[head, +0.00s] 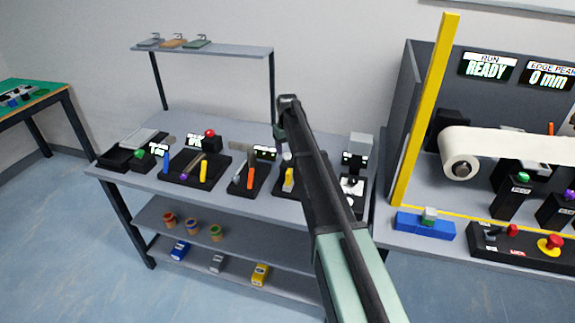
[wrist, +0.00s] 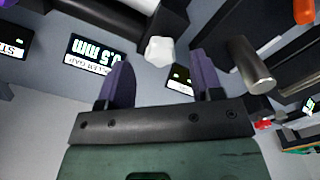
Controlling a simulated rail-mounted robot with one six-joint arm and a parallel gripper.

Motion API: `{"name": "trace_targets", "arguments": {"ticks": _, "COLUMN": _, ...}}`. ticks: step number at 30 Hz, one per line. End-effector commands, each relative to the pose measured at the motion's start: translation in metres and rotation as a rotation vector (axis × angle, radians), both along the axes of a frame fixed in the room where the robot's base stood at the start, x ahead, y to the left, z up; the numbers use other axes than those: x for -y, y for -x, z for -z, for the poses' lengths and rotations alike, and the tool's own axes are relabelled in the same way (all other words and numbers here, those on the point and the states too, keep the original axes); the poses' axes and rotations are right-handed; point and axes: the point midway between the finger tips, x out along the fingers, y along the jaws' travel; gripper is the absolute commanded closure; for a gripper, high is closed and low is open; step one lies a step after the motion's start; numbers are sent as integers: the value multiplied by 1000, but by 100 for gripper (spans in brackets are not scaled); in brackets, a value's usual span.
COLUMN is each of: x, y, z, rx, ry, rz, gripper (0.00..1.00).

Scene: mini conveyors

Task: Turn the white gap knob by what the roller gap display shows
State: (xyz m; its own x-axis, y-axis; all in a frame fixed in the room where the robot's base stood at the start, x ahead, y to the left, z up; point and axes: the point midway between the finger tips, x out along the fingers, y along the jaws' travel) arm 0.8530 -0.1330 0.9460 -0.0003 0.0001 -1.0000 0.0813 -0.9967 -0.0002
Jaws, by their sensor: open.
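The white knob (wrist: 159,50) shows in the wrist view, ahead of and between the fingertips. My gripper (wrist: 163,75) has its two purple fingers spread wide, with nothing between them. The knob appears to be beyond the fingertips and apart from them. The roller gap display (wrist: 93,50) is left of the knob, upside down in this view, and seems to read 0.5 mm. In the head view my arm runs up across the bench, and the gripper and white knob cannot be made out there.
In the wrist view, a small display (wrist: 180,80) lies near the right finger and a metal cylinder (wrist: 251,65) stands further right. In the head view, a crowded workbench (head: 105,172) is at the centre and a white conveyor belt (head: 510,141) beside a yellow post (head: 424,110) is at the right.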

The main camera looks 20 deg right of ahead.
Motion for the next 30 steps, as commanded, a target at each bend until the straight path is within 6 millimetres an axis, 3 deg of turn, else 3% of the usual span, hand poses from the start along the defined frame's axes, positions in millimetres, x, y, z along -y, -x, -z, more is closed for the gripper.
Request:
{"name": "trace_targets", "arguments": {"ticks": 1, "x": 0, "y": 0, "z": 20, "rx": 0, "ry": 0, "rz": 0, "gripper": 40}}
{"name": "trace_targets", "arguments": {"ticks": 3, "x": 0, "y": 0, "z": 27, "rx": 0, "ry": 0, "rz": 0, "gripper": 40}}
{"name": "trace_targets", "arguments": {"ticks": 12, "x": 0, "y": 0, "z": 26, "rx": 0, "ry": 0, "rz": 0, "gripper": 40}}
{"name": "trace_targets", "arguments": {"ticks": 22, "x": 0, "y": 0, "z": 26, "rx": 0, "ry": 0, "rz": 0, "gripper": 90}}
{"name": "trace_targets", "arguments": {"ticks": 30, "x": 0, "y": 0, "z": 26, "rx": 0, "ry": 0, "rz": 24, "gripper": 90}}
